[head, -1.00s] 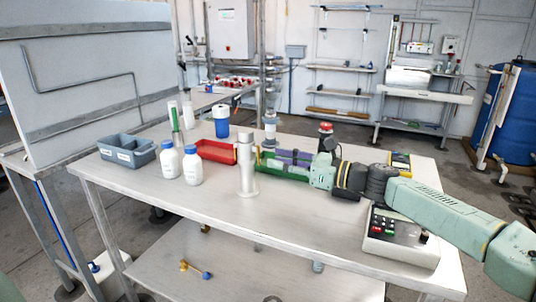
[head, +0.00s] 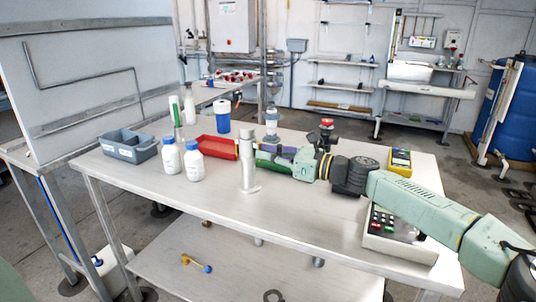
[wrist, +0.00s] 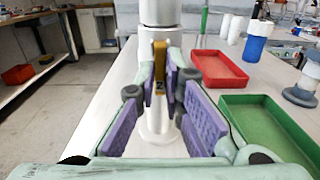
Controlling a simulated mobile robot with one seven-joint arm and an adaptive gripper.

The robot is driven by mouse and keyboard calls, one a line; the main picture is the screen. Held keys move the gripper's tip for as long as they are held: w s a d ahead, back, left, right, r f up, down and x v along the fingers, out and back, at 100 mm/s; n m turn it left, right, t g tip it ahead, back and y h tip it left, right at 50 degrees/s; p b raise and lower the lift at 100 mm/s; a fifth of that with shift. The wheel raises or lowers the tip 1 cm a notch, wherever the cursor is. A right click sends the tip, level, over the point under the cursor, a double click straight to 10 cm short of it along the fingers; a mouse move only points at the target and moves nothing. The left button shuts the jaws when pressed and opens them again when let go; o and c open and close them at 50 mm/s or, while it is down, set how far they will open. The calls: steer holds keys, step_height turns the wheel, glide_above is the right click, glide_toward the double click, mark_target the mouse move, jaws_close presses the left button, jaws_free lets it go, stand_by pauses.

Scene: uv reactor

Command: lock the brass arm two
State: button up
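A pale metal post (head: 248,172) stands upright on a round foot on the table. It also shows in the wrist view (wrist: 158,12), straight ahead of my gripper. A brass arm (wrist: 160,66) shows as a narrow upright strip on the post's near side; whether it is arm two I cannot tell. My gripper (wrist: 161,88) has purple pads spread apart on either side of the brass arm, with gaps visible. In the head view my gripper (head: 264,158) is close beside the post on its right, and the brass arm cannot be made out there.
A red tray (head: 217,148) and a green tray (wrist: 265,125) lie near the post. White bottles (head: 193,163), a grey bin (head: 130,147) and a blue container (head: 222,117) stand on the left. A control box (head: 398,240) sits below my arm. The table's front is clear.

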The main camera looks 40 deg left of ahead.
jaws_close()
steer(key=shift+f+y+b, duration=0.15)
steer(key=shift+y+b, duration=0.35)
steer(key=shift+b, duration=0.35)
steer(key=shift+a, duration=0.1)
steer(key=o, duration=0.6)
jaws_free()
